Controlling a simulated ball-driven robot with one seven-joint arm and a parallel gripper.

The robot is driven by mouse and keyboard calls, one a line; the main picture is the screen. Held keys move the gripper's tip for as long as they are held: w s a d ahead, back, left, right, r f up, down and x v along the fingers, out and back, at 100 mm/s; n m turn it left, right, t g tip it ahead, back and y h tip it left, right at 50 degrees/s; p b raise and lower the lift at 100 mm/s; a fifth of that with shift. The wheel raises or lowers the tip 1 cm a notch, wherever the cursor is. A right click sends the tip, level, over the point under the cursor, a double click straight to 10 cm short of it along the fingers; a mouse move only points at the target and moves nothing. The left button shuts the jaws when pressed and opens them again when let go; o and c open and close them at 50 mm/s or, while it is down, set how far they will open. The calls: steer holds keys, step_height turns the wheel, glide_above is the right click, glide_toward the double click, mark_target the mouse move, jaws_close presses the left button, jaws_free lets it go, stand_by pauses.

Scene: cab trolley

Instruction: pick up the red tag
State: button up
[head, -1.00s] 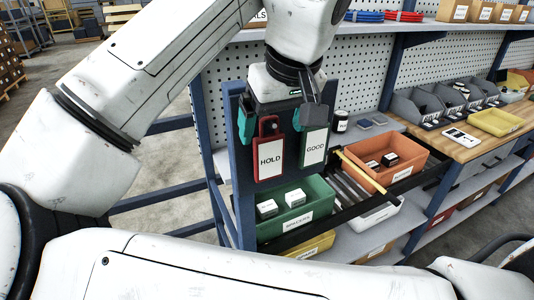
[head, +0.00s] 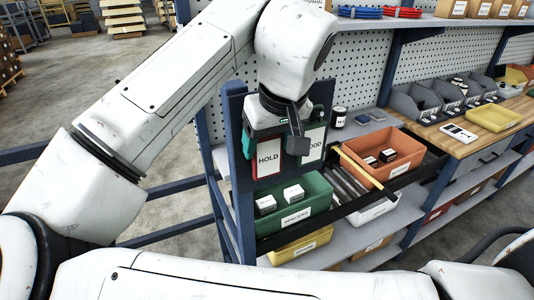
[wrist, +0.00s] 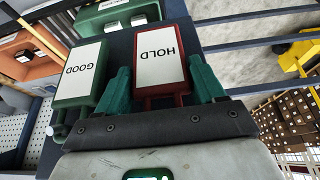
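The red tag (head: 269,158), with a white HOLD label, hangs on the dark blue panel (head: 238,130) of the trolley. In the wrist view the red tag (wrist: 161,68) lies between the two teal fingers of my gripper (wrist: 160,66). The fingers stand on either side of it, with a narrow gap at the left finger; whether the right one touches is unclear. My gripper is open. In the head view my gripper and wrist hide the tag's top and most of the fingers. A green tag labelled GOOD (wrist: 80,75) hangs beside the red tag.
A green bin (head: 292,212), an orange bin (head: 385,150) and a yellow bin (head: 300,246) sit right of and below the panel. A yellow bar (head: 362,167) lies by the orange bin. Open floor (head: 95,95) is at the left.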

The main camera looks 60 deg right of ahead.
steer(key=c, duration=0.5)
steer(key=shift+r, duration=0.5)
steer(key=s+a+b, duration=0.7)
steer(key=s+a, duration=0.3)
steer(key=s, duration=0.4)
steer(key=shift+s+r+b, duration=0.2)
steer(key=shift+s+b, duration=0.2)
